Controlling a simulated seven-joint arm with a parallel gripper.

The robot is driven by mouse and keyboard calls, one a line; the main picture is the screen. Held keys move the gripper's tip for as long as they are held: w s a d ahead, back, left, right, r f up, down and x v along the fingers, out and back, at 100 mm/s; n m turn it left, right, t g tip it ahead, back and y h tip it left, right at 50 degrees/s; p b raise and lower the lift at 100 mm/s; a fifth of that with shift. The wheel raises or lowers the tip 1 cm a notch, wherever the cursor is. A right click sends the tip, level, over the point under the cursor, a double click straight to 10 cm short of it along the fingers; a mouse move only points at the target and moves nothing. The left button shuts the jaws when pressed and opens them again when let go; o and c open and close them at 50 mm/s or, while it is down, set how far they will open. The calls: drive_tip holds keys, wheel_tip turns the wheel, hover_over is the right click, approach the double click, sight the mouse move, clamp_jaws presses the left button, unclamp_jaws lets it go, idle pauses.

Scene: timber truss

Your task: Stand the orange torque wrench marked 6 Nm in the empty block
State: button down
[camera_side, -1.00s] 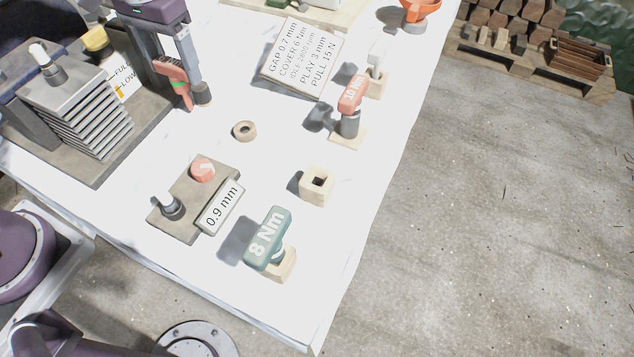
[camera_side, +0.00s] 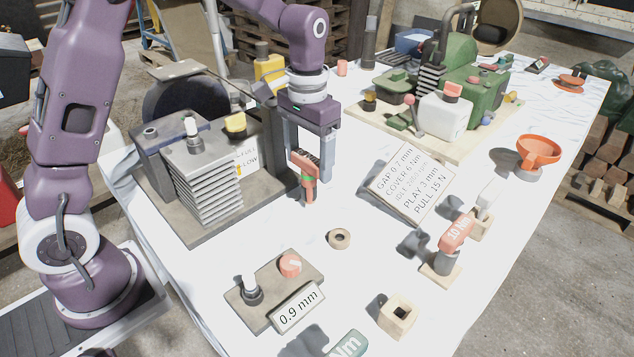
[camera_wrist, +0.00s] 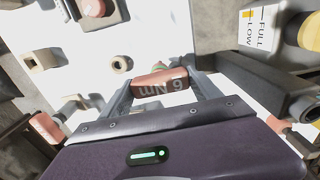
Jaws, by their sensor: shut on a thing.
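My gripper (camera_side: 305,172) is shut on the orange torque wrench (camera_side: 307,186), by its head. In the wrist view the wrench's head (camera_wrist: 160,80) lies between the fingers and reads 6 Nm upside down. The wrench hangs upright beside the finned stack; whether its lower end touches anything I cannot tell. The empty block (camera_side: 397,315), pale wood with a square hole, stands at the front right of the table. It also shows at the left of the wrist view (camera_wrist: 42,60). My gripper is well apart from it.
A 10 Nm orange wrench (camera_side: 458,235) and a pale wrench (camera_side: 487,195) stand in blocks at the right. A green wrench (camera_side: 348,345) is cut off at the bottom. A ring (camera_side: 340,239), a 0.9 mm gauge plate (camera_side: 272,292) and a sign (camera_side: 407,184) lie nearby.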

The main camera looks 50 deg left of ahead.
drive_tip(key=s+d+r, duration=0.2)
drive_tip(key=d+r, duration=0.2)
drive_tip(key=d, duration=0.5)
drive_tip(key=s+d+r, duration=0.3)
drive_tip(key=d+r, duration=0.2)
drive_tip(key=d, duration=0.4)
drive_tip(key=s+d+r, duration=0.2)
drive_tip(key=d+r, duration=0.3)
drive_tip(key=d, duration=0.5)
drive_tip(key=shift+s+r, duration=0.2)
drive_tip(key=shift+r, duration=0.05)
wheel_tip(320, 180, down, 12)
